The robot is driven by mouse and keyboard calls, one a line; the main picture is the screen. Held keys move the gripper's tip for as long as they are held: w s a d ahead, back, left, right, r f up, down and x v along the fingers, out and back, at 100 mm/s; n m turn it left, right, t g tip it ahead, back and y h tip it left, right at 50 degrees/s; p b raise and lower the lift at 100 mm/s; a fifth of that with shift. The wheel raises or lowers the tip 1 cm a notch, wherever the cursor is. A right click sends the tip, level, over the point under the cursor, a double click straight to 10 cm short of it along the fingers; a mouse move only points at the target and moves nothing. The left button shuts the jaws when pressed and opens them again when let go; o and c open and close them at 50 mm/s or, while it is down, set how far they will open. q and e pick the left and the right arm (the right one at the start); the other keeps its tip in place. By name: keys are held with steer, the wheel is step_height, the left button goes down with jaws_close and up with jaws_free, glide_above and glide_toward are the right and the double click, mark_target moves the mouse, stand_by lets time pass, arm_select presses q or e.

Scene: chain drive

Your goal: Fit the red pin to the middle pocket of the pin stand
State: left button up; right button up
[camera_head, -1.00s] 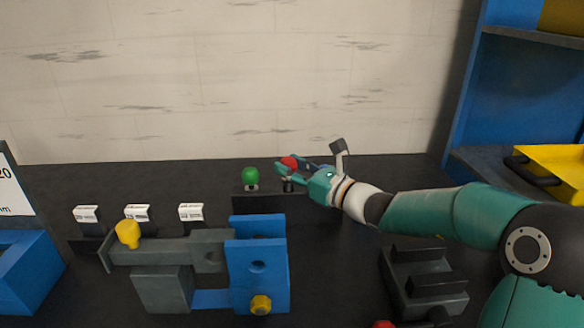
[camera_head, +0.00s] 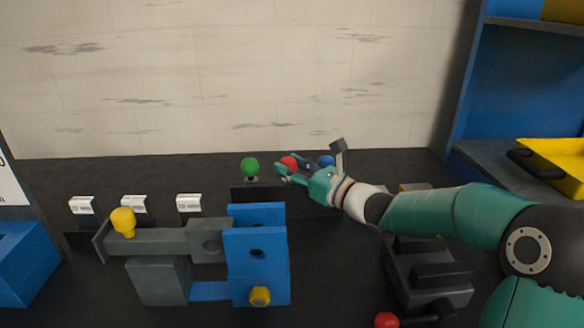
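The red pin (camera_head: 289,162) shows its round red head between the fingertips of my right gripper (camera_head: 291,168), which is shut on it. The pin is over the middle of the dark pin stand (camera_head: 258,194), between a green pin (camera_head: 251,167) on the left and a blue pin (camera_head: 326,160) on the right. The red head is about level with its neighbours. Its shank and the middle pocket are hidden by the fingers, so I cannot tell how deep it sits. My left gripper is out of view.
A blue and grey fixture (camera_head: 255,240) with yellow knobs stands in front of the stand. White labels (camera_head: 188,202) line the left. A dark grey rack (camera_head: 432,280) and a red knob (camera_head: 387,320) are at the front right. A blue shelf (camera_head: 510,90) stands right.

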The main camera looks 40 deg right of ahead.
steer(key=o, duration=0.4)
steer(key=shift+v, duration=6)
steer(key=shift+r, duration=0.1)
